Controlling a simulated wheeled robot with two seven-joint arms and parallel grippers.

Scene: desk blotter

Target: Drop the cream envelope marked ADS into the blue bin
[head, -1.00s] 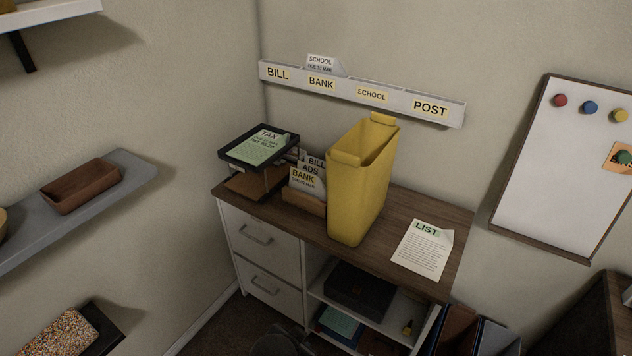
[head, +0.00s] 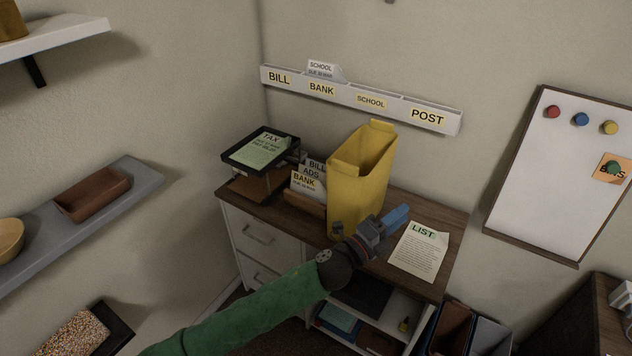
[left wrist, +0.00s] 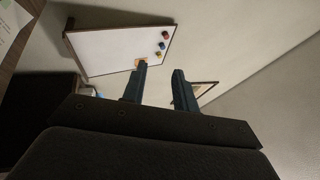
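The envelope marked ADS (head: 311,174) stands in a small brown holder (head: 304,203) on the desk, in front of one marked BILL and behind one marked BANK (head: 303,182). Only its upper part shows. A grey-blue bin (head: 493,339) stands low beside the desk at the bottom right, partly cut off; I cannot tell for sure that it is the blue bin. My left gripper (head: 398,216) is over the desk, right of the yellow bin and apart from the envelope. In the left wrist view its blue fingers (left wrist: 159,90) are apart with nothing between them. My right gripper is not in view.
A tall yellow bin (head: 358,185) stands on the desk, right of the envelope holder. A black tray (head: 236,160) with a TAX sheet is to the left. A LIST sheet (head: 419,252) lies at right. A wall rack (head: 360,99) and whiteboard (head: 550,180) hang behind.

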